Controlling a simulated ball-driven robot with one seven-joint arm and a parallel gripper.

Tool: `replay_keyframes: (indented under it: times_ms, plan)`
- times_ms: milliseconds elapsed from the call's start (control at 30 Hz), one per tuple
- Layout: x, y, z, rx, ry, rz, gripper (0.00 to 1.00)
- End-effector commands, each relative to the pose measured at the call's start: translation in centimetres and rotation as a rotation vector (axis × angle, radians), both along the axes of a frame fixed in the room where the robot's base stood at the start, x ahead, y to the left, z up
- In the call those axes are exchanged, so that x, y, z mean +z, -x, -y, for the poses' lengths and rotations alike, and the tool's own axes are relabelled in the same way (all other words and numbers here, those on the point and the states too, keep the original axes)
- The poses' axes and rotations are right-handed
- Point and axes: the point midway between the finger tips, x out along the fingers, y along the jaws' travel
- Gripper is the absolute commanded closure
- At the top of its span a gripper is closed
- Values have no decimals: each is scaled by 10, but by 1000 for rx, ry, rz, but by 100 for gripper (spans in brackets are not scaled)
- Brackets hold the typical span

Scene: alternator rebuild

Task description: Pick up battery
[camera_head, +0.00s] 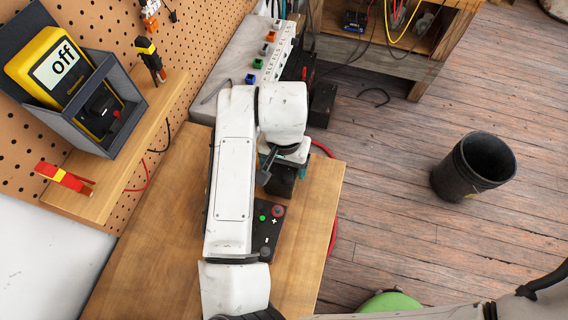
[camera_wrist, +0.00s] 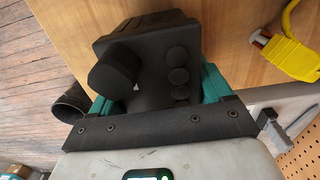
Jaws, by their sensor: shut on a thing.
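A black box, which I take for the battery, sits between my gripper's teal fingers (camera_wrist: 157,92) in the wrist view. The battery (camera_wrist: 152,60) has a thick round post and three round caps on the face turned to the camera. My gripper (camera_head: 286,165) is shut on it. In the head view the dark battery (camera_head: 284,187) shows partly below my gripper, over the table's right edge area; my arm hides some of it. I cannot tell whether it touches the table.
A dark panel (camera_head: 263,228) with red and green spots and a "+" lies beside my arm on the wooden table (camera_head: 165,245). A yellow meter (camera_head: 48,66) stands in a grey holder on the shelf. A black bin (camera_head: 470,166) stands on the floor.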

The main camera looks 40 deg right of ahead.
Motion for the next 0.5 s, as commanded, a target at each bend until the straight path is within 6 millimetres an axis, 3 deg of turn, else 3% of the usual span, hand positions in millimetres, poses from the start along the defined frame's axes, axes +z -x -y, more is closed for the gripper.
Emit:
replay_keyframes:
  times_ms: [267,500]
  plan:
    - [30,-1,0,-2,2,6,100]
    - [64,24,17,-6,4,6,100]
